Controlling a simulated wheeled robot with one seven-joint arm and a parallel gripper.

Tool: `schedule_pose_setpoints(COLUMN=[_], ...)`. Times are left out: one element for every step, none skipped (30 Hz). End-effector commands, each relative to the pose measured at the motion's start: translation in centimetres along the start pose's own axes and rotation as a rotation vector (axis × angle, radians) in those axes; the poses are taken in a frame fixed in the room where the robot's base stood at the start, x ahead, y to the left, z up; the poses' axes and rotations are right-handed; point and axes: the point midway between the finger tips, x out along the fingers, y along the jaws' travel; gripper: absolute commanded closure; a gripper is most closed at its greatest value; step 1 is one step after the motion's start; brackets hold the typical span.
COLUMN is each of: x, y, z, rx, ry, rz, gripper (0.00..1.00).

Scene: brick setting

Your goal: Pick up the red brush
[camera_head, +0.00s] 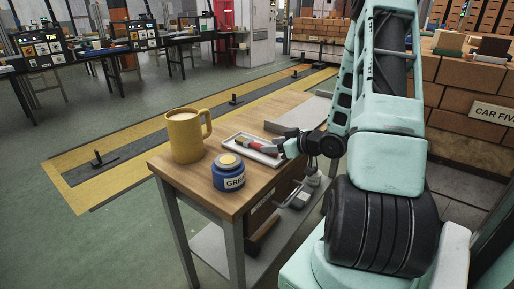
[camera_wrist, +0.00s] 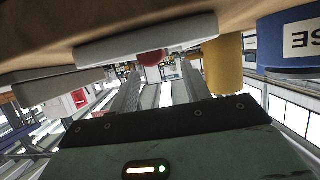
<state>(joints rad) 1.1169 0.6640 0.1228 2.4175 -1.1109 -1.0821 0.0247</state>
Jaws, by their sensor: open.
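The red brush (camera_head: 245,143) lies in a shallow white tray (camera_head: 232,144) on the wooden workbench. In the wrist view, which is upside down, a red end of the brush (camera_wrist: 152,58) shows past the edge of the tray (camera_wrist: 105,51); the rest is hidden. My gripper (camera_head: 288,151) is at the right end of the tray, low over the bench. Its two fingers also show in the wrist view (camera_wrist: 160,92), spread apart with nothing between them. The brush is just beyond the fingers in that view.
A yellow mug (camera_head: 184,138) and a blue grease jar (camera_head: 229,174) stand on the bench left of and in front of the tray. A grey flat item (camera_head: 297,113) lies behind it. A lower shelf (camera_head: 212,243) is below. Brick stacks (camera_head: 460,90) stand at right.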

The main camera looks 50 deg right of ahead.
Motion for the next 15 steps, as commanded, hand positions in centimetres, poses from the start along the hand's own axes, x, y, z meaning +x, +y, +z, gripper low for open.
schedule_pose_setpoints(x=[0.7, 1.2, 1.8, 2.3, 2.8, 3.3, 3.6, 3.9, 4.2, 4.4, 4.5, 4.6, 4.6, 4.6, 4.6], y=[0.0, 0.1, 0.2, 0.2, 0.2, 0.2, 0.2, 0.3, 0.3, 0.3, 0.3, 0.3, 0.3, 0.3, 0.3], z=[0.2, 0.3, 0.4, 0.5, 0.6, 0.5, 0.5, 0.5, 0.5, 0.5, 0.5, 0.5, 0.4, 0.4, 0.4], rx=[0.000, 0.001, 0.002, 0.001, 0.001, 0.001, 0.000, 0.000, 0.000, 0.000, 0.000, 0.000, 0.000, 0.000, 0.000], ry=[0.000, 0.001, 0.001, 0.000, 0.000, 0.000, 0.000, 0.000, 0.001, 0.001, 0.001, 0.001, 0.001, 0.000, 0.000], rz=[-0.003, -0.003, -0.003, -0.004, -0.004, -0.003, -0.003, -0.003, -0.002, -0.001, -0.001, -0.001, -0.001, 0.000, 0.000], gripper=[0.53, 0.53, 0.53, 0.53, 0.53, 0.53, 0.53, 0.53, 0.53, 0.53, 0.53, 0.53, 0.53, 0.53, 0.53])
